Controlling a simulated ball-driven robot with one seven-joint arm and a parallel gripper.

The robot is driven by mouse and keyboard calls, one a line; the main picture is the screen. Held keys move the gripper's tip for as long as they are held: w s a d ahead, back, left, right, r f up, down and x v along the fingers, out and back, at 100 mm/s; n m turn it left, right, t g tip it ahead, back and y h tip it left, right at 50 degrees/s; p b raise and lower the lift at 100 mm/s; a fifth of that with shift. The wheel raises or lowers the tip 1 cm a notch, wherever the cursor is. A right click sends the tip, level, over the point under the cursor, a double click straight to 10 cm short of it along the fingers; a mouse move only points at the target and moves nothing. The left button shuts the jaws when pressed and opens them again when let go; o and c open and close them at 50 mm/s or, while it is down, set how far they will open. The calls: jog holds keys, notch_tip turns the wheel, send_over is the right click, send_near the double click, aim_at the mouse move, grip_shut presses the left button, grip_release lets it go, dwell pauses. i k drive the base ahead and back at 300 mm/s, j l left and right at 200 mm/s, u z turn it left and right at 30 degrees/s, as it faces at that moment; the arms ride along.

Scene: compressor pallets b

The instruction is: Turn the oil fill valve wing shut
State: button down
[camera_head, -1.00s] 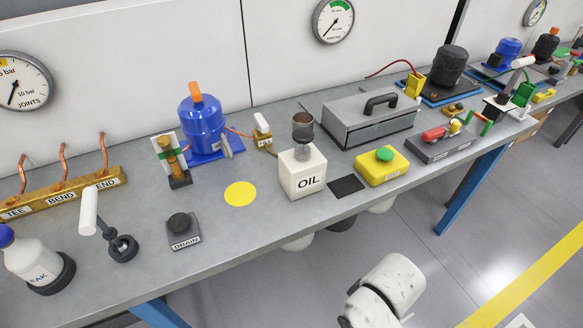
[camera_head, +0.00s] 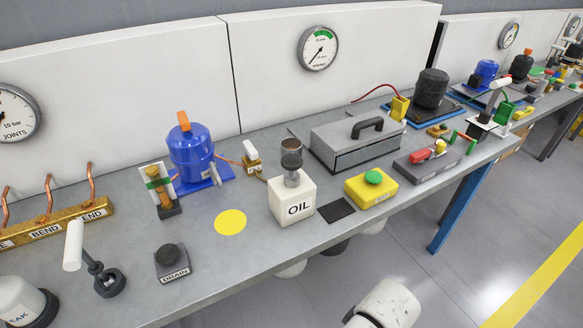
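A white block marked OIL (camera_head: 292,202) stands near the front of the grey bench. A clear and brown cup-like fitting (camera_head: 291,155) rises from its top. I cannot make out a wing on it. Behind it, a small brass fitting with a white upright handle (camera_head: 250,152) sits beside the blue compressor (camera_head: 190,150), which has an orange top. I cannot tell which part is the oil fill valve wing. A white rounded part of my arm shows at the bottom edge, below and right of the OIL block and apart from it. My gripper is outside the picture.
A yellow disc (camera_head: 230,222) and a dark pad (camera_head: 336,210) lie beside the OIL block. A yellow box with a green button (camera_head: 371,188) and a grey toolbox (camera_head: 345,150) stand to the right. A DRAIN block (camera_head: 172,264) is front left. Floor in front is clear.

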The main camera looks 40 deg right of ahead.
aim_at(250, 152)
jog(key=i+j+z, duration=0.15)
jog(key=z, duration=0.2)
jog(key=i+j+z, duration=0.1)
jog(key=z, duration=0.25)
jog(key=i+j+z, duration=0.1)
jog(key=j+z, duration=0.25)
jog(key=l, duration=0.1)
